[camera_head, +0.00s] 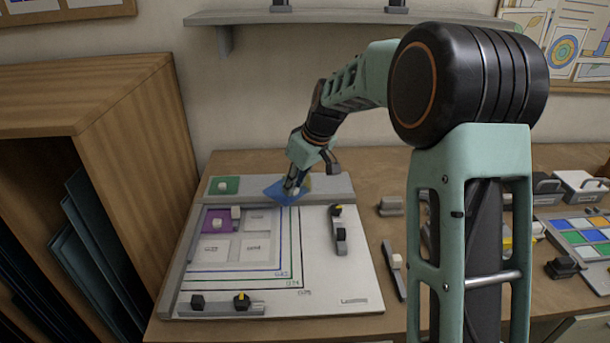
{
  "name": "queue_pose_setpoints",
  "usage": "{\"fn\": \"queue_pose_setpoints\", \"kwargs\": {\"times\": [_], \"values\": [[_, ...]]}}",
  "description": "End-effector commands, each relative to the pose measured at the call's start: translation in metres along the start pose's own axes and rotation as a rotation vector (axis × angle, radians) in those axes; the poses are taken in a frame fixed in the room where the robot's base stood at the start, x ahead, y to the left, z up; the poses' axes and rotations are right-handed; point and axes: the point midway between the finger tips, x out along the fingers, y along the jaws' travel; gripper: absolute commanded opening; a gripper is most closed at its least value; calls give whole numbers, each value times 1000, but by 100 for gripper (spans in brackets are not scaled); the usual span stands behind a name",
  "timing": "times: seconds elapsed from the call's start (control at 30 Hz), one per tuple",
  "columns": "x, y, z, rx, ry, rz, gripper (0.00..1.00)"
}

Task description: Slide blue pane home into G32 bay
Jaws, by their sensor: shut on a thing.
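My gripper (293,190) is shut on a blue pane (274,191) at the back of the white board (330,285). The pane looks tilted and its far part is hidden by the fingers. It is near the grey rail along the board's back edge; I cannot tell whether it touches anything. Pale bays (256,249) lie in the board's left part, inside blue, green and dark outlines. The bay labels are too small to read surely, so I cannot tell which one is G32.
A purple pane (214,214) with a pale knob lies in the back left bay. A green pane (224,182) sits on the grey rail. Grey stops with knobs stand at the board's right (340,232) and front (220,304). A wooden cabinet (130,120) rises at left.

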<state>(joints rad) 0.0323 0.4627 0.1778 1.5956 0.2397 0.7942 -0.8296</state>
Motion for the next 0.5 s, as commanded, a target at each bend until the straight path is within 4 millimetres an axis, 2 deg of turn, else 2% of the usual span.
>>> {"fn": "queue_pose_setpoints", "kwargs": {"times": [0.3,0.5], "values": [[19,-38,-14,-447,1,-190,0],[24,-55,-20,-648,2,-271,0]]}}
